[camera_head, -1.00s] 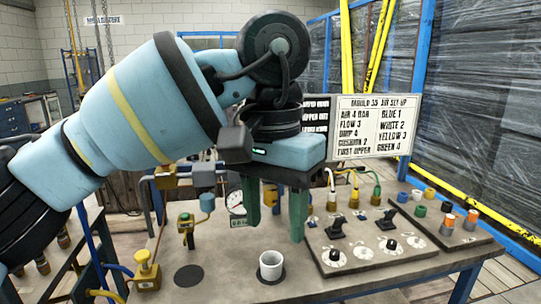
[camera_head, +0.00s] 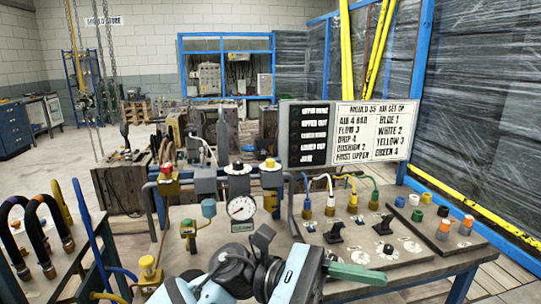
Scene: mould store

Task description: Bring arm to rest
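My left arm comes in low at the bottom of the head view. My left gripper (camera_head: 358,274) lies over the front of the bench (camera_head: 405,283), its green fingers pointing right. The fingers overlap in this view, so I cannot tell whether they are open or shut. No held object shows at them. The place where the white cup stood is covered by my wrist, and the cup is not seen. My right gripper is not in view.
On the bench stand a pressure gauge (camera_head: 242,208), a panel with black levers (camera_head: 383,226) and colored hoses, and several colored caps (camera_head: 444,229) at right. A sign board (camera_head: 375,132) stands behind. Black hoses (camera_head: 40,232) rise at left. Open floor lies beyond the bench.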

